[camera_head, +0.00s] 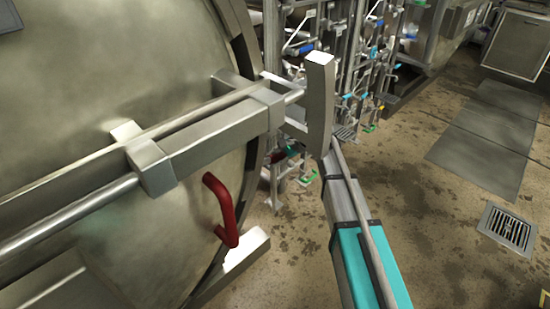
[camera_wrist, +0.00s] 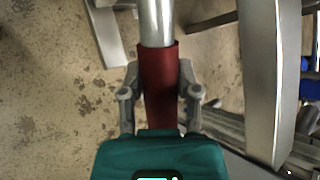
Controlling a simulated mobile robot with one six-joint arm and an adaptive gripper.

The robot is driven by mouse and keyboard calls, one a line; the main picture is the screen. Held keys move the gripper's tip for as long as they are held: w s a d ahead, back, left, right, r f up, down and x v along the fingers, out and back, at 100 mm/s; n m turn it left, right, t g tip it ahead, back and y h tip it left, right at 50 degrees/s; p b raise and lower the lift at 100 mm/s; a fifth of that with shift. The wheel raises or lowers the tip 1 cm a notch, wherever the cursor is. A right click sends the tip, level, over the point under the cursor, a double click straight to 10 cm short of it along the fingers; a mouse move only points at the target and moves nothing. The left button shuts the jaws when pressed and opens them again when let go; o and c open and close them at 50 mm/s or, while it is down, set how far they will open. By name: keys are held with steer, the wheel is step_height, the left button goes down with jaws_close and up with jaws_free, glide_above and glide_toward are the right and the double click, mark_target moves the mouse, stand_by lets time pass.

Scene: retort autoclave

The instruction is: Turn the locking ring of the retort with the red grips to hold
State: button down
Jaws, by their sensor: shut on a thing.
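My gripper (camera_wrist: 160,90) is shut on a red grip (camera_wrist: 160,85), with one finger on each side of it. The grip is a sleeve on a bright metal rod (camera_wrist: 156,22) that runs to the top of the wrist view. In the head view the gripper itself is not clearly visible. The round metal door of the retort (camera_head: 90,85) fills the left there, with its ring edge (camera_head: 238,35) curving down its right side. A bent red handle (camera_head: 222,205) stands on the lower right of the door.
A thick metal bar (camera_head: 215,135) crosses the door and ends at an upright metal plate (camera_head: 319,105). Pipes and valves (camera_head: 355,60) stand behind. The stained floor (camera_head: 420,215) at right is open, with a drain grate (camera_head: 507,228).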

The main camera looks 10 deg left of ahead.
steer(key=shift+s+a+f+b, duration=0.1)
steer(key=shift+s+f+b, duration=0.15)
steer(key=shift+f+b, duration=0.4)
steer(key=shift+s+a+f+b, duration=0.1)
steer(key=shift+s+f+b, duration=0.15)
steer(key=shift+f+b, duration=0.4)
steer(key=c, duration=0.7)
jaws_free()
steer(key=o, duration=0.4)
steer(key=shift+f, duration=0.15)
steer(key=shift+w, duration=0.15)
